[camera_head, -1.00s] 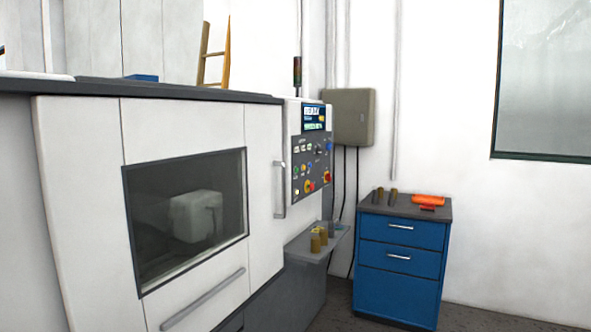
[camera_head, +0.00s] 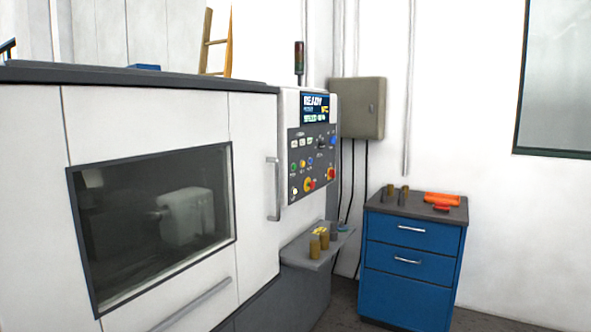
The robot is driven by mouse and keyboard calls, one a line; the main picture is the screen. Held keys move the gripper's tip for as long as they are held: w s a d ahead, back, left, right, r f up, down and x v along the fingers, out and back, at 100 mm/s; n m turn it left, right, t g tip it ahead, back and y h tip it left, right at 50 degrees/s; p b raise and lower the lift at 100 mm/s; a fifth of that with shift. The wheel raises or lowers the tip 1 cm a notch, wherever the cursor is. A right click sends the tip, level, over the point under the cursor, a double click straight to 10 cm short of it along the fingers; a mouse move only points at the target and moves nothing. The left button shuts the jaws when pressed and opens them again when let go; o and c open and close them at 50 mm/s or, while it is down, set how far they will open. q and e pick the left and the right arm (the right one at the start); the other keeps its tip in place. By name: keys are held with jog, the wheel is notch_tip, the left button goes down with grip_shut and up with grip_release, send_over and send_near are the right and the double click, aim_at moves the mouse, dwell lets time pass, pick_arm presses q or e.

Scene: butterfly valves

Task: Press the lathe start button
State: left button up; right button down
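The lathe (camera_head: 255,140) is a large white machine with a dark window and a dark top edge, filling the left half of the view. Its control panel (camera_head: 313,140) faces me at its right end. The panel has a lit screen (camera_head: 315,108) that reads READY. Below the screen are several small coloured buttons, among them green, yellow, white, blue and red ones. A red knob on yellow (camera_head: 309,184) sits low on the panel. The labels are too small to read, so I cannot tell which button is start. Neither of my grippers is in view.
A grey shelf (camera_head: 300,252) with brass-coloured cylinders juts out below the panel. A blue drawer cabinet (camera_head: 408,265) with orange and dark items on top stands to the right. A grey wall box (camera_head: 358,107) hangs behind. Floor shows at the lower right.

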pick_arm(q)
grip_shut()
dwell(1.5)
